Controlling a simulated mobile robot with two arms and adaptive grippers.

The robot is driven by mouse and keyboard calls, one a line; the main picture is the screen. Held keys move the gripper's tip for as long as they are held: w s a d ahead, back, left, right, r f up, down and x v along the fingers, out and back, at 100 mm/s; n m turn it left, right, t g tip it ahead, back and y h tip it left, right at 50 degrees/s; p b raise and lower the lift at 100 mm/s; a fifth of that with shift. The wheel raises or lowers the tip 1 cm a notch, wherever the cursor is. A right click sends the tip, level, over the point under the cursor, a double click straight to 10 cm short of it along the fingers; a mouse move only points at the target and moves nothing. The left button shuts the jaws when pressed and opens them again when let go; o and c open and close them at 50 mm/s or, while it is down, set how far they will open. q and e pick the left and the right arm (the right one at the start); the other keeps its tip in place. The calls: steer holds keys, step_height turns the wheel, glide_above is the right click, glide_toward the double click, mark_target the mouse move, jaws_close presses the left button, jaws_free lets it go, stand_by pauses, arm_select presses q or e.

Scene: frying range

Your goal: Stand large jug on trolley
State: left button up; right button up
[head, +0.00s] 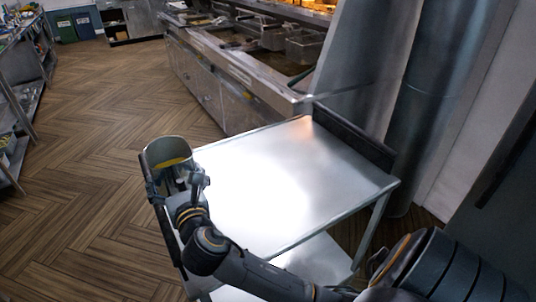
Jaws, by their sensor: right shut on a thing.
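The large jug (166,150) is a grey, open-topped vessel with a yellow patch showing inside. It appears at the left end of the trolley (285,185), overlapping its edge and dark end handle. I cannot tell whether its base touches the trolley top. My right gripper (193,181) is shut on the jug from its near right side, and the gripper and wrist hide the jug's lower part. The trolley has a bare, shiny metal top and a lower shelf. My left gripper is not in view.
A metal frying range (235,75) with sunken pans stands behind the trolley. Large grey columns (430,110) rise at the right. Shelving (22,90) stands at the far left. The wooden floor (90,150) between is clear.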

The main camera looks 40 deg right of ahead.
mark_target(164, 154)
steer(key=w+r, duration=0.2)
steer(key=shift+w+a, duration=0.2)
steer(key=shift+w, duration=0.4)
steer(key=shift+s+d, duration=0.15)
steer(key=shift+d, duration=0.1)
steer(key=s+d+f, duration=0.3)
steer(key=f, duration=0.1)
steer(key=s+d+f+b, duration=0.1)
steer(key=s+d+f, duration=0.2)
steer(key=f, duration=0.1)
steer(key=s+d+f, duration=0.3)
steer(key=f, duration=0.1)
steer(key=shift+s+d, duration=0.1)
steer(key=shift+d, duration=0.25)
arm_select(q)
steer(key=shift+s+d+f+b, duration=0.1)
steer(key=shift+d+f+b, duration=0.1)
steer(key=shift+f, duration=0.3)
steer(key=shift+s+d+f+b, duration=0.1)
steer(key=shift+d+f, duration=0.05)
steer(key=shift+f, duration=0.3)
arm_select(e)
steer(key=shift+f, duration=0.3)
